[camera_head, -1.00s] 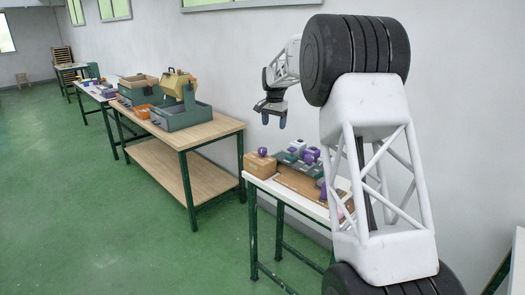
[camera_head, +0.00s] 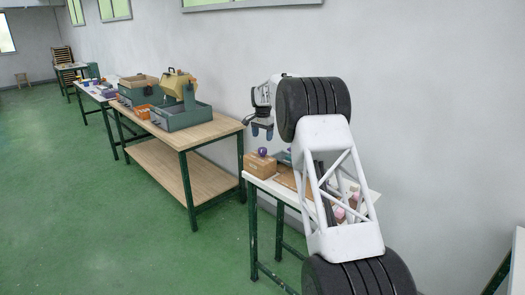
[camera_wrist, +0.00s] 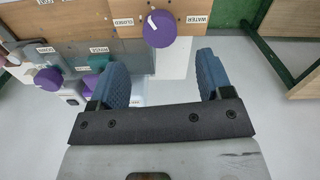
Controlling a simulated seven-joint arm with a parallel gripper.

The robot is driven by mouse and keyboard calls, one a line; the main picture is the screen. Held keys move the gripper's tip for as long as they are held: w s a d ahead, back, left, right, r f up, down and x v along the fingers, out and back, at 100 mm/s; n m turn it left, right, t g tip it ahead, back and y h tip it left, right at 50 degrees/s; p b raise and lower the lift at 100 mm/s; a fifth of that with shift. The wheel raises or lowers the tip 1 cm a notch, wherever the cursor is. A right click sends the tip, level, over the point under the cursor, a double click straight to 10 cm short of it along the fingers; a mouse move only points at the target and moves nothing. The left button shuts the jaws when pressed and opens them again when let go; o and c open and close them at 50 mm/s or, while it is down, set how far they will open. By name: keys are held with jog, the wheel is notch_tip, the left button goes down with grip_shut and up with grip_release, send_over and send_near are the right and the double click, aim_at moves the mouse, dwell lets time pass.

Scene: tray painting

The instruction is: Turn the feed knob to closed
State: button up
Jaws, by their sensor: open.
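A purple round knob (camera_wrist: 163,31) with a white pointer mark sits on a wooden box, between upside-down labels reading CLOSED (camera_wrist: 124,22) and WATER (camera_wrist: 196,19) in the wrist view. Its pointer slants to the upper left of that view. In the head view the knob (camera_head: 262,152) stands on top of the wooden box (camera_head: 260,167) at the near table's left end. My gripper (camera_wrist: 161,68) is open and empty, its blue fingers apart. The knob lies beyond the fingertips, touching neither. In the head view my gripper (camera_head: 262,132) hangs above the box.
A second purple knob (camera_wrist: 48,80) and a teal block near a RINSE label (camera_wrist: 99,49) lie left in the wrist view. My arm hides much of the near table (camera_head: 262,184) in the head view. A wooden-topped bench (camera_head: 200,132) with a teal toolbox (camera_head: 181,117) stands left.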

aim_at(262, 149)
jog(key=shift+f, duration=3.9)
jog(key=c, duration=0.9)
jog(key=shift+n, duration=0.3)
jog(key=n, duration=0.5)
jog(key=shift+n, duration=0.3)
jog(key=n, duration=0.5)
jog(key=shift+n, duration=0.4)
